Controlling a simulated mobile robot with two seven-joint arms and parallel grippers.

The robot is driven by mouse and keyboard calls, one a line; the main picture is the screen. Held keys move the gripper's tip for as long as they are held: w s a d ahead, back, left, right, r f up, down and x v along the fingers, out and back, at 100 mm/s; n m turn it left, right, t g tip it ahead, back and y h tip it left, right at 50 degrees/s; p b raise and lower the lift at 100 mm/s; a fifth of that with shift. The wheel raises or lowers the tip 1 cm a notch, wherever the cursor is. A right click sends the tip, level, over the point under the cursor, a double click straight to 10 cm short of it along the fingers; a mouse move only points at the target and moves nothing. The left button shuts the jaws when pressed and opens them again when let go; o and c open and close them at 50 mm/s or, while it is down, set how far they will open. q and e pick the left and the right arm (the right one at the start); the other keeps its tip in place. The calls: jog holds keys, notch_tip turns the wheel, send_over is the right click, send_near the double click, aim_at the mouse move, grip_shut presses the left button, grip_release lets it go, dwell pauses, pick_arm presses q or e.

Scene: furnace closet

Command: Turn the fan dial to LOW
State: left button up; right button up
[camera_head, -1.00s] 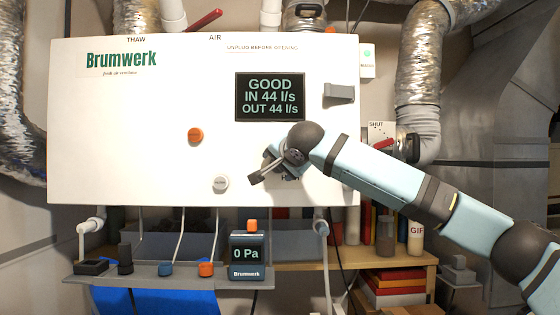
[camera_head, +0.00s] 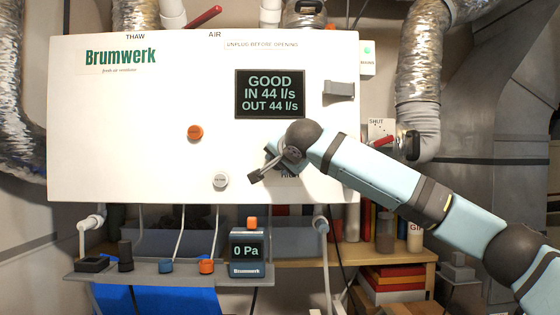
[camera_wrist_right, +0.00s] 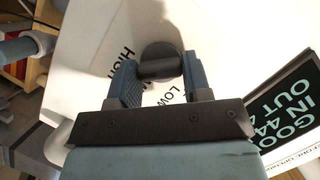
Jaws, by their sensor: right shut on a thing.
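The fan dial (camera_wrist_right: 160,55) is a dark round knob with a raised grip bar on the white panel. The printed words HIGH (camera_wrist_right: 122,65) and LOW (camera_wrist_right: 178,98) show around the dial. Which word the dial points to cannot be told. In the head view my right gripper (camera_head: 284,158) covers the dial at the panel's lower right. My left gripper is not in view.
The white Brumwerk panel (camera_head: 120,110) has a display (camera_head: 270,94) reading GOOD, IN 44 l/s, OUT 44 l/s. An orange knob (camera_head: 195,132), a white knob (camera_head: 220,180) and a grey switch (camera_head: 339,91) stick out of it. A shelf with a 0 Pa meter (camera_head: 247,252) lies below.

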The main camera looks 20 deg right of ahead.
jog(key=shift+w+a+n+g+h+p, duration=0.15)
jog(key=shift+n+g+h+p, duration=0.2)
jog(key=shift+n+h+p, duration=1.25)
jog(key=shift+s+a+n+g+h+p, duration=0.15)
jog(key=shift+n+g+h+p, duration=0.25)
jog(key=shift+n+h+p, duration=1.2)
jog(key=shift+w+a+n+g+h+p, duration=0.15)
jog(key=shift+n+g+h+p, duration=0.4)
jog(key=shift+n+p, duration=1.9)
jog(key=shift+n, duration=0.45)
jog(key=o, duration=0.9)
